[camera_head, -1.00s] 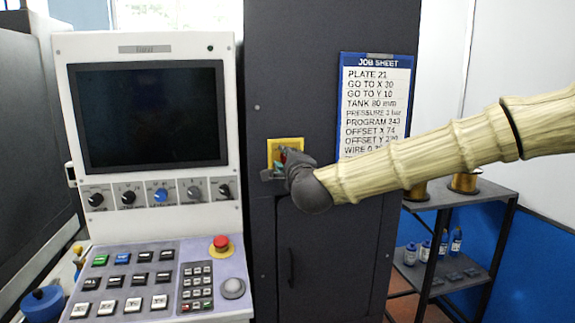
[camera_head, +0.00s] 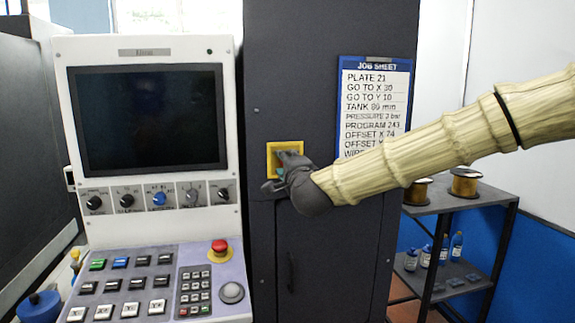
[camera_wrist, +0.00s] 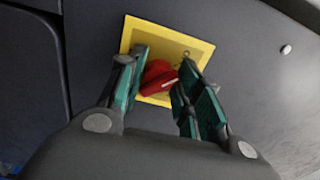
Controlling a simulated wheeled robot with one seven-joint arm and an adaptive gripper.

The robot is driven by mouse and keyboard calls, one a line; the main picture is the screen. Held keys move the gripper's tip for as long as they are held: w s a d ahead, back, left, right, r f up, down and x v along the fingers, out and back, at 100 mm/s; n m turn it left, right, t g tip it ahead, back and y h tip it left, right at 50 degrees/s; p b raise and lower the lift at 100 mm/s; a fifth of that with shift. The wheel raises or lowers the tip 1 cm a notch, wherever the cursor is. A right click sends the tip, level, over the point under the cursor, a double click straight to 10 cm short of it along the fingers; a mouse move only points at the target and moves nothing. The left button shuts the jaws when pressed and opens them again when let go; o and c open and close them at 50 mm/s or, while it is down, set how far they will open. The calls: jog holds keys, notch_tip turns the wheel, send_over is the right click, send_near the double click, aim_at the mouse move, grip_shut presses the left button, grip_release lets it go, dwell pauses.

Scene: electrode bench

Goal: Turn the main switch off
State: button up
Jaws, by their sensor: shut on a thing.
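The main switch is a red rotary handle (camera_wrist: 157,77) on a yellow square plate (camera_head: 271,158) on the dark cabinet front. In the wrist view the plate (camera_wrist: 203,47) shows tilted, with the handle between my gripper's teal-padded fingers. A small white mark shows on the handle, which lies slanted in the wrist view.
A control console (camera_head: 150,210) with a dark screen, knobs and a red emergency button (camera_head: 219,246) stands to the left. A job sheet (camera_head: 374,105) hangs on the cabinet above my arm. A shelf (camera_head: 440,205) with spools and bottles stands at the right.

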jog(key=o, duration=0.9)
jog(key=shift+a, duration=0.1)
jog(key=shift+s, duration=0.1)
jog(key=v, duration=1.1)
jog(key=shift+s, duration=0.4)
